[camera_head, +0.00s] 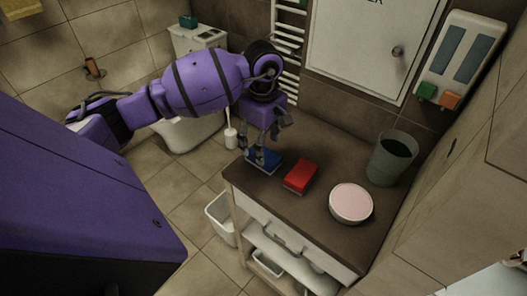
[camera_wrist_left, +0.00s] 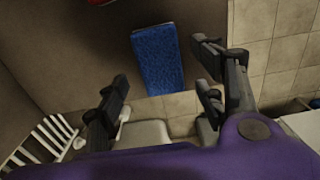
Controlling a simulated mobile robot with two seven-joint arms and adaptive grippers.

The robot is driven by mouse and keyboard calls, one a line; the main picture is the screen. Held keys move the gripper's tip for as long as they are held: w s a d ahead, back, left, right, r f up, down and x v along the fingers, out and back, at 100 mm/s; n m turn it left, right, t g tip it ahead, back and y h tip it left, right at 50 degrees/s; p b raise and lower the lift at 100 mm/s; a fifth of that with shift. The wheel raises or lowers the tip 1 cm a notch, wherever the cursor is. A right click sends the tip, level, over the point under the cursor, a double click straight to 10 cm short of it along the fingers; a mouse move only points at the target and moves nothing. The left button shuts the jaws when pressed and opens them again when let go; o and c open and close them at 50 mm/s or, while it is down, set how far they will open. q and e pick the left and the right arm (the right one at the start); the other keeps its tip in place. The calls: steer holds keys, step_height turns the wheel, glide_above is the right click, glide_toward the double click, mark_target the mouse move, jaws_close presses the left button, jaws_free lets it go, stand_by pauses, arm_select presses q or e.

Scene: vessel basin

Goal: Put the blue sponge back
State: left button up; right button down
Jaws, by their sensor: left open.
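The blue sponge (camera_head: 265,160) lies flat at the left end of the dark countertop. My left gripper (camera_head: 261,148) is over it, pointing down, with its fingers partly covering it. In the left wrist view the blue sponge (camera_wrist_left: 158,58) is a textured blue block, ahead of the spread fingers of my left gripper (camera_wrist_left: 162,82). The gripper is open with nothing held; whether a fingertip touches the sponge, I cannot tell. My right gripper is not in view.
On the countertop (camera_head: 308,214), a red sponge (camera_head: 300,177) lies right of the blue one, then a round pink-topped container (camera_head: 351,202) and a grey-green cup (camera_head: 391,158). A wall unit (camera_head: 464,62) holds green and orange blocks. A white bin (camera_head: 221,218) stands below.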

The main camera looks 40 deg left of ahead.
arm_select(q)
step_height(320, 180, up, 8)
steer(key=shift+f, duration=0.15)
